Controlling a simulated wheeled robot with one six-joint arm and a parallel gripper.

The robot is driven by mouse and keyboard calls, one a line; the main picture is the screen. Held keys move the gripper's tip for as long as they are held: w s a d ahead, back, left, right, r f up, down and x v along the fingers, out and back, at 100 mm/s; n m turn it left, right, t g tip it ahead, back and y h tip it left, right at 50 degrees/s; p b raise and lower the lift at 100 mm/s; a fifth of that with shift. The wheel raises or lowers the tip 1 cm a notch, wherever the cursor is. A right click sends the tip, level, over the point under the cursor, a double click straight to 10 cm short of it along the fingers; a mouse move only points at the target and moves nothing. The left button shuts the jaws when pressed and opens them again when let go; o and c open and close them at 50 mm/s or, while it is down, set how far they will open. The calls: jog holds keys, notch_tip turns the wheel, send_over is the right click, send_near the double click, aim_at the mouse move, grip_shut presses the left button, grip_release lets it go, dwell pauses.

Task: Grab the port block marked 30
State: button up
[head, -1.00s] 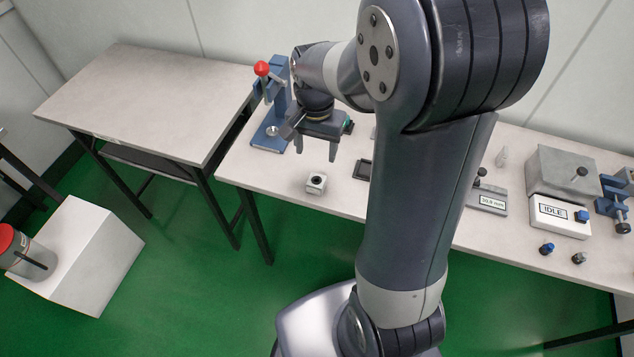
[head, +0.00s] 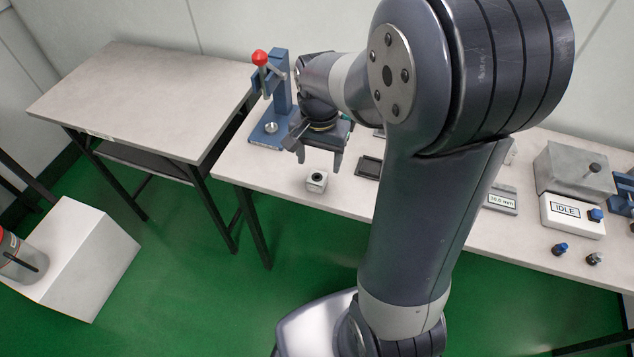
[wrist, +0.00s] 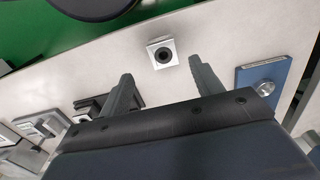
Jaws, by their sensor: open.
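A small pale square block with a dark round port on top (head: 316,182) sits on the white table near its front edge. It also shows in the wrist view (wrist: 162,53), beyond my fingertips. No marking on it can be read. My gripper (head: 319,166) is open and empty above the table, just above and behind the block in the head view. In the wrist view its two fingers (wrist: 160,72) stand apart, with the block ahead of the gap and touching neither.
A blue press with a red knob (head: 270,105) stands left of my gripper. A dark shallow tray (head: 369,168) lies to the right. Farther right are a gauge (head: 502,201) and a box reading IDLE (head: 572,216). The table's front edge is close to the block.

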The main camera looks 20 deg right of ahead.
aim_at(317, 173)
jog(key=f, duration=0.6)
jog(key=shift+w+a+b, duration=0.15)
jog(key=shift+w+b, duration=0.05)
jog(key=shift+b, duration=0.15)
jog(key=shift+c, duration=0.4)
jog(key=c, duration=1.1)
jog(key=shift+r, duration=0.1)
